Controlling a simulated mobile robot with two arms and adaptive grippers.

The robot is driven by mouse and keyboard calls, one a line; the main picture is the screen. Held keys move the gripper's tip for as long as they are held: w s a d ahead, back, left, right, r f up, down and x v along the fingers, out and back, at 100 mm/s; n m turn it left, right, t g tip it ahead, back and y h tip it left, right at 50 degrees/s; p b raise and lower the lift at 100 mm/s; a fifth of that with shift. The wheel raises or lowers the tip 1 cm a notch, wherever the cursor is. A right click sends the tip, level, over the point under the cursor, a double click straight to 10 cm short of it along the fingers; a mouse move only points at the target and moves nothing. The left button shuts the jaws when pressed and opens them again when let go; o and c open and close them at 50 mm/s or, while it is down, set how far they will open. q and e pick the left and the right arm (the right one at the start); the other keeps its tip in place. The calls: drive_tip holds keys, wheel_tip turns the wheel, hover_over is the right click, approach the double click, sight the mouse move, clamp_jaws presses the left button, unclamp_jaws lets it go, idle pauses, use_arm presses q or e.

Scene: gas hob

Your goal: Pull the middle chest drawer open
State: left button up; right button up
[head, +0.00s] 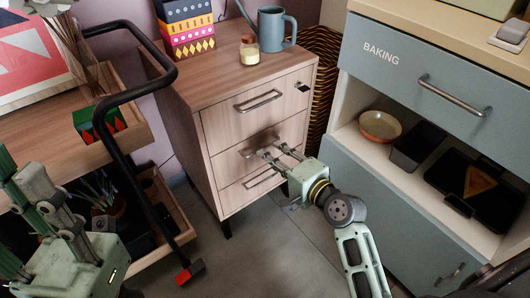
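The wood-fronted chest (183,120) has three drawers with metal bar handles. The middle drawer (222,163) looks flush with the drawers above and below it. Its handle (257,143) is partly behind the fingers of my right gripper (272,150). That gripper reaches in from the lower right; its two fingers stand apart, with their tips at or just in front of the handle. Contact cannot be told. My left gripper (24,178) is at the lower left, away from the chest, with its fingers pointing up and apart, and nothing seen between them.
A blue-grey watering can (271,27), a small jar (249,52) and stacked boxes (187,27) stand on the chest. A cart with a black rail (122,95) is to the left. A blue-grey cabinet (401,193) is to the right. Grey floor lies between.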

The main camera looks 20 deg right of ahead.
drive_tip(key=shift+b+x, duration=0.6)
drive_tip(key=shift+x, duration=1.65)
drive_tip(key=shift+c, duration=0.4)
